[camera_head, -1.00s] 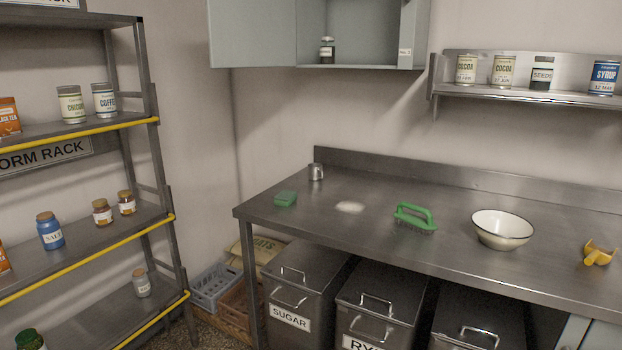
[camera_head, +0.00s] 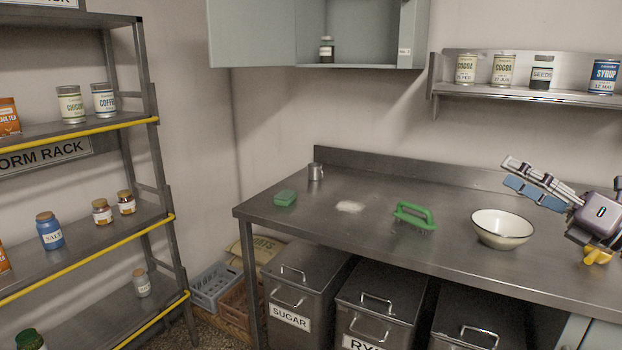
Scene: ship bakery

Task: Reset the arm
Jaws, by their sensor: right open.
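My right gripper (camera_head: 528,182) shows at the right edge of the head view, above the right part of the steel counter (camera_head: 330,222). Its fingers point left, over and behind the white bowl (camera_head: 503,229). It is open, with nothing seen between the fingers. Its body partly covers the yellow scoop (camera_head: 597,257) on the counter. My left gripper is not in view.
A green brush (camera_head: 414,215), a green sponge (camera_head: 285,198), a white powder patch (camera_head: 349,207) and a metal cup (camera_head: 315,171) are on the counter. A wall shelf (camera_head: 530,92) with tins hangs above. A storage rack (camera_head: 150,120) stands left. Lidded bins (camera_head: 303,275) stand below.

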